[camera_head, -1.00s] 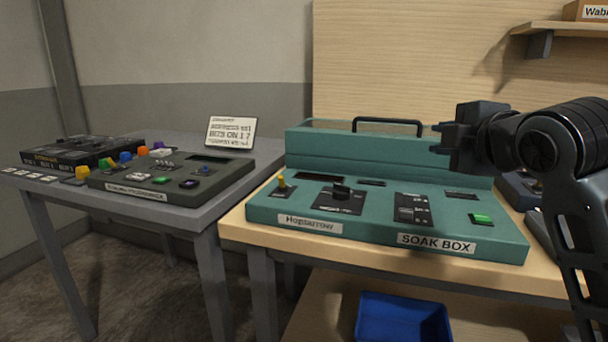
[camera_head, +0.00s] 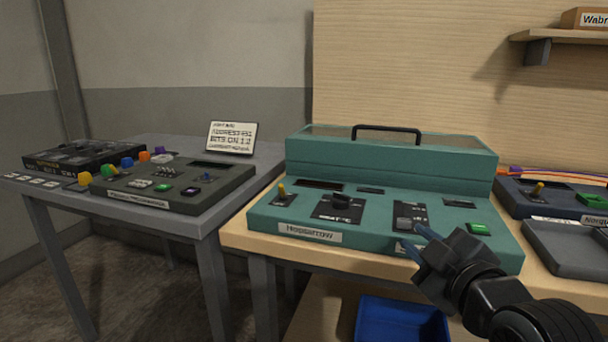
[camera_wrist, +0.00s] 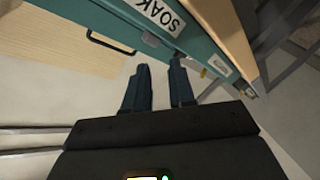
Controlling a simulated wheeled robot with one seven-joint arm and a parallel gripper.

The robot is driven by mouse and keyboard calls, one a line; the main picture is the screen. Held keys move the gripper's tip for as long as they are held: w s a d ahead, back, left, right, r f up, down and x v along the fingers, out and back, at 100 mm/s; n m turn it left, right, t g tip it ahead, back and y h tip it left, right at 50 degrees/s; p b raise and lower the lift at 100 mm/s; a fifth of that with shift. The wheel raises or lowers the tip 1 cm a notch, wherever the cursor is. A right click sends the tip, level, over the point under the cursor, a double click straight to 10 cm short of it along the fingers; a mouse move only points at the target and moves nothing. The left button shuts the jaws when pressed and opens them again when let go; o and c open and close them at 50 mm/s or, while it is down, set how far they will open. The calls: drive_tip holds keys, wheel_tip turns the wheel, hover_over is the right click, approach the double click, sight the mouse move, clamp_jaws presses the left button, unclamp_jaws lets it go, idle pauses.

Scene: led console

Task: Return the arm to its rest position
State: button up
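My gripper (camera_head: 413,238) is at the lower right of the head view, in front of the teal console marked SOAK BOX (camera_head: 270,220). In that view it covers part of the console's front edge and most of the SOAK BOX label. In the wrist view its two dark blue fingers (camera_wrist: 160,88) stand apart with nothing between them. The wrist view also shows the teal console (camera_wrist: 195,25) with its SOAK label beyond the fingers. I cannot tell the exact gap between gripper and console.
A dark navy console (camera_head: 520,197) and a grey tray (camera_head: 570,250) are right of the teal console. A blue bin (camera_head: 400,320) sits below the bench. A grey table (camera_head: 205,222) with other consoles is at left. A shelf (camera_head: 575,34) is at upper right.

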drive_tip(key=s+f+m+h+p, duration=0.1)
drive_tip(key=s+f+m, duration=0.25)
drive_tip(key=s, duration=0.35)
drive_tip(key=s+a+f+m+p, duration=0.1)
drive_tip(key=s+f+m, duration=0.1)
drive_tip(key=s+f, duration=0.35)
drive_tip(key=s+f+m+h+p, duration=0.1)
drive_tip(key=s+f+m, duration=0.2)
drive_tip(key=s, duration=0.6)
drive_tip(key=s+d+r+m+p, duration=0.1)
drive_tip(key=s+d+r, duration=0.1)
drive_tip(key=s, duration=0.9)
drive_tip(key=s+d+r+m+g+p, duration=0.1)
drive_tip(key=s+d+r, duration=0.1)
drive_tip(key=s, duration=1)
drive_tip(key=shift+s+d+m+h+p, duration=0.15)
drive_tip(key=shift+d+m+h+p, duration=0.05)
drive_tip(key=shift+m+h+p, duration=0.15)
drive_tip(key=shift+r, duration=0.1)
